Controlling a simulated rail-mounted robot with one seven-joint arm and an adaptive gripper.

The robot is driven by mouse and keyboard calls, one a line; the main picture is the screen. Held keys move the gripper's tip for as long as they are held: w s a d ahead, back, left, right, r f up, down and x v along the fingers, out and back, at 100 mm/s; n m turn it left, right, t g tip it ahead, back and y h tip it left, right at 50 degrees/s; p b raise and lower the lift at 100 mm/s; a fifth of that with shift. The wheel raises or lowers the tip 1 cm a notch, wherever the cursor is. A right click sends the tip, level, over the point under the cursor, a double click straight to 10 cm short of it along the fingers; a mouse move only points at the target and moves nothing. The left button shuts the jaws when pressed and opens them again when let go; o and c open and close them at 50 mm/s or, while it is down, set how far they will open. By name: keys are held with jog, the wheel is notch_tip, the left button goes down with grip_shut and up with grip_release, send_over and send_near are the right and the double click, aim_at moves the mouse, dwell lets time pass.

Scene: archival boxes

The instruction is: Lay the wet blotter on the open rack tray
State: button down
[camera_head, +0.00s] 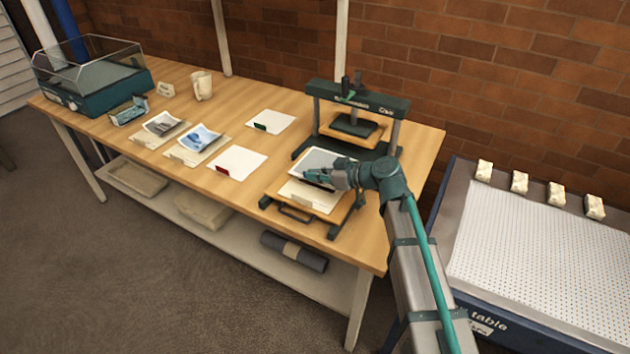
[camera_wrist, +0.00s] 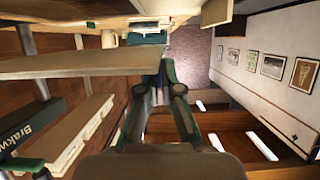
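A wooden pull-out tray (camera_head: 287,190) with a dark handle stands in front of the press at the right end of the bench. White sheets (camera_head: 310,194) and a grey sheet (camera_head: 321,160) are at this tray; I cannot tell which is the wet blotter. My gripper (camera_head: 308,175) is low over the tray, between the grey sheet and the white ones in the picture. In the wrist view, my gripper's fingers (camera_wrist: 160,68) reach toward a pale flat board or sheet seen edge-on (camera_wrist: 80,64). Their tips are partly hidden, and whether they hold anything is unclear.
The teal press (camera_head: 358,98) rises just behind the tray. White sheets (camera_head: 236,162), photographs (camera_head: 199,138), a mug (camera_head: 202,86) and a clear-lidded teal box (camera_head: 98,76) occupy the bench further left. A perforated white table (camera_head: 545,255) with several small blocks stands at right.

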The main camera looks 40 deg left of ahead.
aim_at(315, 191)
jog(key=shift+w+a+f, duration=0.4)
jog(key=shift+w+f, duration=0.05)
jog(key=shift+f, duration=1.6)
jog(key=shift+f, duration=0.15)
jog(key=c, duration=1.3)
grip_release()
jog(key=shift+r+p, duration=0.2)
jog(key=shift+p, duration=0.7)
jog(key=b+v, duration=0.1)
jog(key=v, duration=0.2)
jog(key=b+v, duration=0.1)
jog(key=v, duration=0.3)
jog(key=b+v, duration=0.1)
jog(key=v, duration=0.2)
jog(key=shift+s+d+f, duration=0.2)
jog(key=shift+d, duration=0.3)
